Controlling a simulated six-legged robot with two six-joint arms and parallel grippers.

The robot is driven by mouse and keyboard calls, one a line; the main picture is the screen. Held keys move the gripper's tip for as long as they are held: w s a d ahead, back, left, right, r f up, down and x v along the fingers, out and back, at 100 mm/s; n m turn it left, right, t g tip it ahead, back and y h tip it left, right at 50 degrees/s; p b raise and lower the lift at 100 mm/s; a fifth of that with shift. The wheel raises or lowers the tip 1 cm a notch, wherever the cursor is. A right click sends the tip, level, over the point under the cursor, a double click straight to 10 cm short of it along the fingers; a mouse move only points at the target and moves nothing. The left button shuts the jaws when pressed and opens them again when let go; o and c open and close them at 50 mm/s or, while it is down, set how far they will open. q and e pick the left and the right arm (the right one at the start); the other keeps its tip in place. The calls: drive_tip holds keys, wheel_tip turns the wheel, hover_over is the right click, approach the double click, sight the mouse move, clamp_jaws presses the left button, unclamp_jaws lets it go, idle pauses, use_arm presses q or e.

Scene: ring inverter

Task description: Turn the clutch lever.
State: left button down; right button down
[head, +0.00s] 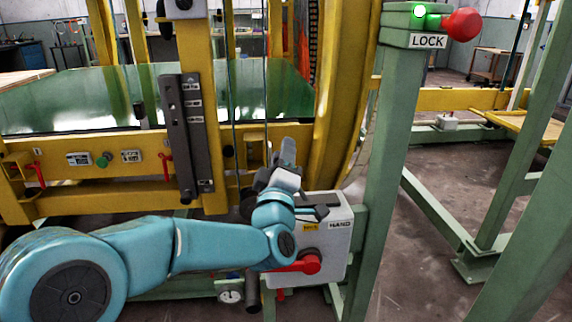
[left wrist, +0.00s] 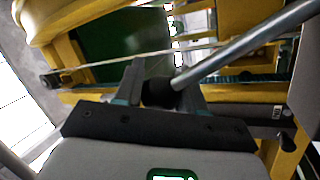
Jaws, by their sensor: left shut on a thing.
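My left gripper (head: 280,172) is over the upper left of a light grey control box (head: 335,232) marked HAND. In the left wrist view my left gripper (left wrist: 160,84) is shut on the black knob (left wrist: 158,93) of a grey metal lever (left wrist: 245,45). The knob lies between the two fingers, and the rod runs from it to the upper right. I take this to be the clutch lever; no label on it can be read. My wrist hides most of it in the head view. My right gripper is not in view.
A red handle (head: 310,264) is on the box's front below my wrist. A green post (head: 380,170) with a LOCK sign (head: 428,41), lit green lamp and red knob (head: 463,24) stands just right. The yellow frame (head: 120,190) lies behind.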

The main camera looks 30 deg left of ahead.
use_arm(q)
drive_tip(key=shift+f, duration=0.1)
drive_tip(key=c, duration=0.7)
unclamp_jaws()
drive_tip(key=v, duration=1.6)
drive_tip(key=shift+s+d, duration=0.1)
drive_tip(key=shift+s, duration=0.1)
